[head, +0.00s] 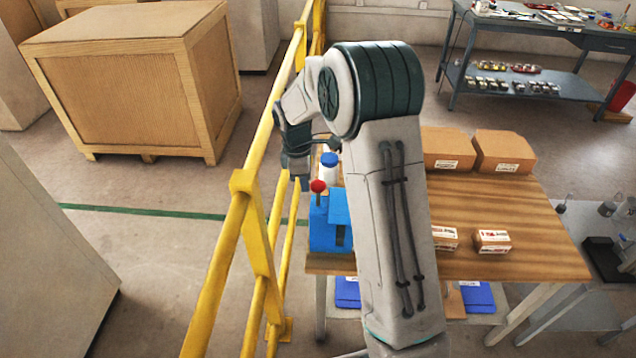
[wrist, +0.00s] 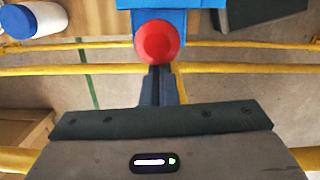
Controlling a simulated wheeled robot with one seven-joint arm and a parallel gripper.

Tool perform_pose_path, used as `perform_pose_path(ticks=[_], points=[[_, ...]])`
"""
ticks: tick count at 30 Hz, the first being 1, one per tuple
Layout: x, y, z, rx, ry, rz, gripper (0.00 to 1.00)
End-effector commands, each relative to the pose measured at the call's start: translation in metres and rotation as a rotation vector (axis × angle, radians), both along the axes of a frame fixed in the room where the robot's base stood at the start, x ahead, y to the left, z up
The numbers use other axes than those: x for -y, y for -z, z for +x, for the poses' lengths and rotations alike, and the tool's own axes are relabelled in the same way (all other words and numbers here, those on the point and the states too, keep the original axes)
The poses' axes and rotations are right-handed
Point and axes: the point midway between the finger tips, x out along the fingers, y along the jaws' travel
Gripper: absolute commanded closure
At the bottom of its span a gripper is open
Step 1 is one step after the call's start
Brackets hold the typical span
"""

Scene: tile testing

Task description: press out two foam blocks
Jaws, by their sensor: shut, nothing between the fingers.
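A blue press (head: 329,222) stands on the left end of the wooden table, with a red ball knob (head: 318,186) on its lever. In the wrist view the red knob (wrist: 157,41) is just beyond my fingertips, in front of the blue press body (wrist: 185,18). My gripper (wrist: 159,76) is shut and empty, pointing at the knob; I cannot tell whether it touches. In the head view my gripper (head: 303,183) hangs just left of the knob, partly hidden by my arm. I make out no foam blocks.
A white bottle with a blue cap (head: 329,165) stands behind the press. Yellow railings (head: 242,190) run close along the table's left side. Cardboard boxes (head: 503,152) and small labelled boxes (head: 491,240) are on the table (head: 540,245). My arm hides its middle.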

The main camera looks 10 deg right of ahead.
Motion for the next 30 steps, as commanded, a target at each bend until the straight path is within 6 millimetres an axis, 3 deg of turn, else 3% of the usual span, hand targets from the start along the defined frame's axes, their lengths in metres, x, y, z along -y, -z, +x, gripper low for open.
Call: perform_pose_path(ticks=[9, 15, 21, 30], points=[[-0.007, -0.072, 0.003, 0.006, 0.0, 0.001, 1.0], [-0.01, -0.105, 0.003, 0.003, 0.0, 0.001, 1.0], [-0.012, -0.119, 0.003, 0.0, -0.001, 0.001, 1.0], [-0.012, -0.119, 0.003, -0.001, -0.001, 0.001, 1.0]])
